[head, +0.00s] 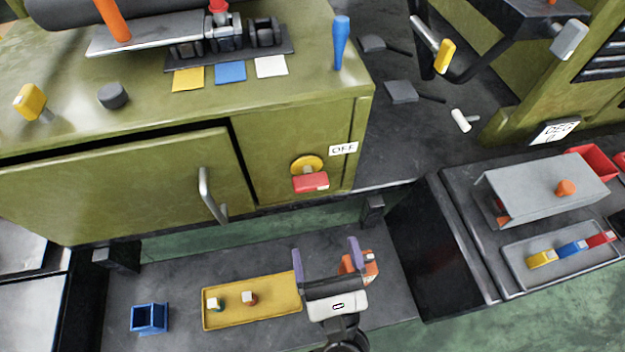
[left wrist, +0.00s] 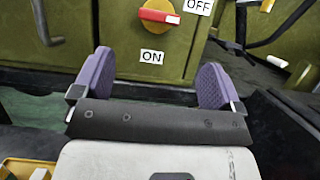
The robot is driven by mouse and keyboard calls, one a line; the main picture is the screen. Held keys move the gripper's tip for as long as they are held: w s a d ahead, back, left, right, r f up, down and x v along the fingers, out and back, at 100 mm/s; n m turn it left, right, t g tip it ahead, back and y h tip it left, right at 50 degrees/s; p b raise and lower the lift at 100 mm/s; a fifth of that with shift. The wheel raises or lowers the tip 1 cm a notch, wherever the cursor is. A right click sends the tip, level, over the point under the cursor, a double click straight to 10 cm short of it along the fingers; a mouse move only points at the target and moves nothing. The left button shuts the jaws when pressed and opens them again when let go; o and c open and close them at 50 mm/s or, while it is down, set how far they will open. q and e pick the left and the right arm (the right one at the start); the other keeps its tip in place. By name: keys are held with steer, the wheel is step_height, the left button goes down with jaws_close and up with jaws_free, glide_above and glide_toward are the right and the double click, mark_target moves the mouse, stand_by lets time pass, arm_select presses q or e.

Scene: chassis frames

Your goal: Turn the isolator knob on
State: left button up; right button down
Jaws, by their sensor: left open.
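The isolator knob has a yellow round base (head: 306,162) and a red bar handle (head: 311,182) on the green cabinet front. In the left wrist view the red handle (left wrist: 155,15) lies roughly level, with a white mark at its right end. An OFF label (head: 343,148) is to its upper right. An ON label (left wrist: 152,56) is below the knob, seen only in the left wrist view. My left gripper (head: 326,250) is open and empty, below and apart from the knob, its purple fingers pointing toward the cabinet. My right gripper is not in view.
A cabinet door handle (head: 210,195) sticks out left of the knob. Below are a yellow tray (head: 230,312) with small parts, a blue bin (head: 149,317) and an orange object (head: 366,266) partly hidden by my gripper. A blue upright handle (head: 341,42) stands on the cabinet top.

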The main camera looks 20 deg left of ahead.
mark_target(311, 181)
arm_select(q)
steer(key=b+x, duration=0.1)
steer(key=x, duration=1.1)
steer(key=shift+w+a+r, duration=0.1)
steer(key=shift+w+a, duration=0.05)
steer(key=shift+a, duration=0.1)
